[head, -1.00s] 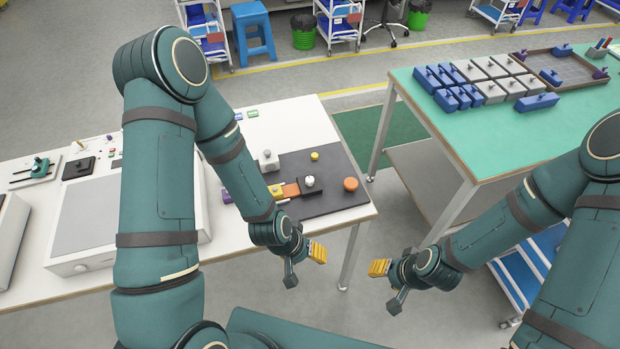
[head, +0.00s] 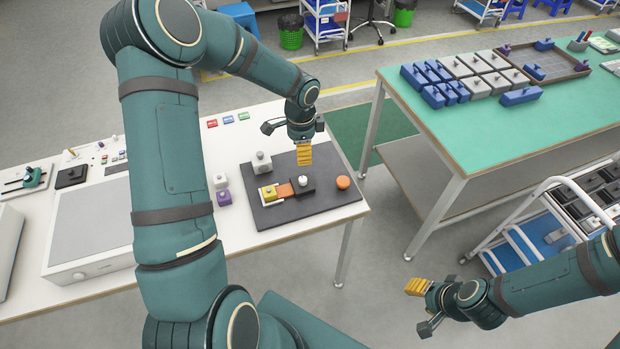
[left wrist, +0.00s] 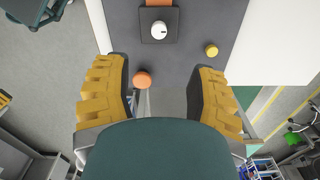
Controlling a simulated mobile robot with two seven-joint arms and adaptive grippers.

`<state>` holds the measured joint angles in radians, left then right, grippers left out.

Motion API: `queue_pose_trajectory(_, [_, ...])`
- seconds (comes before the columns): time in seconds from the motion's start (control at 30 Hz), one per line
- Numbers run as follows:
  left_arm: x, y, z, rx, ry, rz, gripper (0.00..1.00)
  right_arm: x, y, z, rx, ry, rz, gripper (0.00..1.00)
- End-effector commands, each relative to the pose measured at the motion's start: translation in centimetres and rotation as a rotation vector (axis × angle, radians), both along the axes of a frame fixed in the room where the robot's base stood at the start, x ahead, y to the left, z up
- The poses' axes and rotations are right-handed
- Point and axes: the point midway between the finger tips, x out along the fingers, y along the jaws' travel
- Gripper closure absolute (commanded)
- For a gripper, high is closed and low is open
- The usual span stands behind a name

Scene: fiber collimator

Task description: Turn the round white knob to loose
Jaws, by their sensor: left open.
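The round white knob (head: 303,180) sits on a black square block (head: 300,188) on the dark board (head: 262,216). In the left wrist view the knob (left wrist: 159,30) shows from above, with a small dark mark on its top. My left gripper (head: 305,155) hangs above the back part of the board, behind the knob in the head view. In the left wrist view its yellow fingers (left wrist: 162,100) are wide apart with nothing held, and the knob lies ahead of them. My right gripper (head: 418,288) is off to the right, away from the table; its finger gap is not clear.
An orange round button (head: 343,182) stands beside the black block. A yellow piece (head: 268,193), a grey block (head: 262,163) and a purple block (head: 224,197) are to its left. A yellow knob (left wrist: 211,50) shows in the left wrist view. A green table (head: 480,130) is at right.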

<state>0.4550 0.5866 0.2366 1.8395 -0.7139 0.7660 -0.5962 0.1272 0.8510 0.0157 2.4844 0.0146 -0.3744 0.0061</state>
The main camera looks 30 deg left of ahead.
Motion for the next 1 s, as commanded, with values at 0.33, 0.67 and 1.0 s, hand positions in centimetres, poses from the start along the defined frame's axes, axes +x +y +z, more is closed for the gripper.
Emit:
queue_pose_trajectory(0.33, [-0.1, -0.2, -6.8, -0.005, 0.004, 0.002, 0.43, -0.3, 0.1, -1.0, 0.002, 0.007, 0.006, 0.53])
queue_pose_trajectory(0.67, [-0.1, -0.2, -11.9, -0.005, 0.003, 0.003, 0.43, -0.6, 0.1, -1.6, 0.002, 0.013, 0.009, 0.53])
queue_pose_trajectory(1.0, [0.0, -0.1, -13.0, -0.004, 0.000, 0.003, 0.43, -0.6, 0.1, -1.7, 0.003, 0.014, 0.011, 0.53])
